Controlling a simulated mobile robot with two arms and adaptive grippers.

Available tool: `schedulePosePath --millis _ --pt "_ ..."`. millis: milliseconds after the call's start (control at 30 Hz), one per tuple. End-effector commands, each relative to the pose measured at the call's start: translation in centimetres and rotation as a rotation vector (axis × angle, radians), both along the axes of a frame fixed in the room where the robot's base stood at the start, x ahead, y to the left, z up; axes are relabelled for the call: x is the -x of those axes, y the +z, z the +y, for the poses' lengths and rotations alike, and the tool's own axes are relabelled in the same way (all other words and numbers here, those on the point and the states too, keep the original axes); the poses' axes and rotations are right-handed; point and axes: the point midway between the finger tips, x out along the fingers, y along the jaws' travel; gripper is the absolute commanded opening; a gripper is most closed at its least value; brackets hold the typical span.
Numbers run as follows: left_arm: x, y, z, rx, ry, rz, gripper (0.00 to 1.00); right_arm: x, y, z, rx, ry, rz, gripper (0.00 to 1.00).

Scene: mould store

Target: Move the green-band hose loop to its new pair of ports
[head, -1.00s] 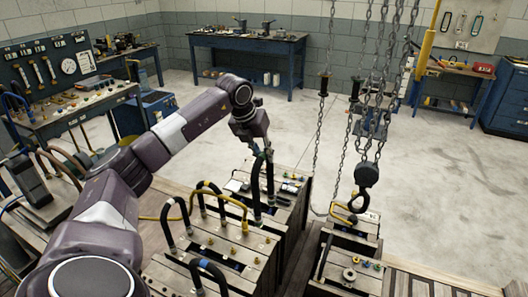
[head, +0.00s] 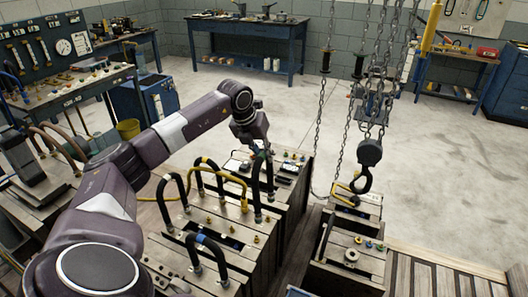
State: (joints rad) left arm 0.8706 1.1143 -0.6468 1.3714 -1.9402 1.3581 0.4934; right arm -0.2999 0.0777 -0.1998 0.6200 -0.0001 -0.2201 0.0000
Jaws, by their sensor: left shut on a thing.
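My left gripper (head: 258,152) is shut on the top of a black hose loop. This loop (head: 256,190) hangs upright with both legs down at the far right edge of the near mould block (head: 215,232). Brass ports (head: 240,230) stand on the block's top. Other black hose loops (head: 163,195) stand on this block, one with a blue band (head: 201,237) at the front. My right gripper is not in view.
A yellow hose (head: 232,179) arches close to the left of the held loop. A chain hoist hook (head: 369,155) hangs at the right, above smaller mould blocks (head: 350,258). A further block with tools (head: 285,168) lies behind.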

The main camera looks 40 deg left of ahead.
Motion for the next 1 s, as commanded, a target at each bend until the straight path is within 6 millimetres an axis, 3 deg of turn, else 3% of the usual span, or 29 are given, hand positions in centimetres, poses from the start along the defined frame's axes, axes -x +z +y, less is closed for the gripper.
schedulePosePath --millis 600,1000 --pt "-0.1 -7.0 0.0 0.0 0.0 -0.002 0.0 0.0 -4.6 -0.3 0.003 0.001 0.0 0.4" --pt "-0.1 -9.0 0.0 0.0 0.0 -0.002 0.0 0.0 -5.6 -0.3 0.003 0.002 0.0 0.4"
